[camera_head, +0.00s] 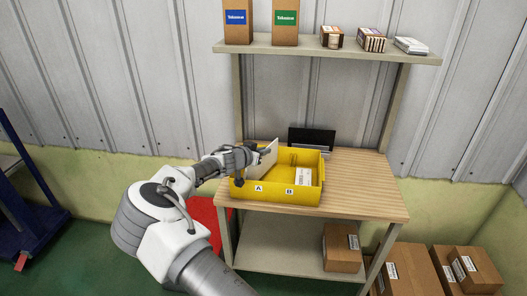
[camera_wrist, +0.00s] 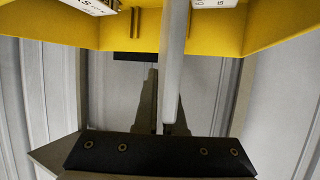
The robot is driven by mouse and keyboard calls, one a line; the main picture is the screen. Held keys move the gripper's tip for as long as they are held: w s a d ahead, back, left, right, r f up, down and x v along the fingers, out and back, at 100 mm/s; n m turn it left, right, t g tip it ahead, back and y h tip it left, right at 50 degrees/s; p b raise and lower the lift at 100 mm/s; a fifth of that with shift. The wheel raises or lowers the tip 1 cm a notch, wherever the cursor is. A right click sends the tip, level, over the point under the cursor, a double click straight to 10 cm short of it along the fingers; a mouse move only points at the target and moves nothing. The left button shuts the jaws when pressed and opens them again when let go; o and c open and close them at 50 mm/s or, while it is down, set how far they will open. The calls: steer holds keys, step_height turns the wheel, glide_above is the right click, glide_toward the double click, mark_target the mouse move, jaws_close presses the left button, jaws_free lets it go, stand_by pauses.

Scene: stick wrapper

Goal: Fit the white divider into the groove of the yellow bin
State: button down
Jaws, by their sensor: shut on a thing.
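The yellow bin (camera_head: 274,191) sits on the wooden table, with labels A and B on its front wall. The white divider (camera_head: 268,159) stands upright at the bin's left part, partly above the rim. My gripper (camera_head: 254,155) is shut on the divider at the bin's left side. In the wrist view the divider (camera_wrist: 172,75) shows nearly edge-on as a pale strip between the fingers, running up to the yellow bin (camera_wrist: 60,25). Its lower edge and the groove are hidden, so I cannot tell whether it is seated.
A white box (camera_head: 303,176) lies inside the bin on the right. A black panel (camera_head: 311,139) stands behind the bin. The wooden table (camera_head: 365,185) is clear to the right. A shelf (camera_head: 330,50) with boxes is above. Cardboard boxes (camera_head: 410,268) stand on the floor at right.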

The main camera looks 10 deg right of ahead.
steer(key=shift+f+b, duration=0.3)
steer(key=shift+b, duration=0.2)
steer(key=c, duration=1)
jaws_free()
steer(key=shift+r, duration=0.15)
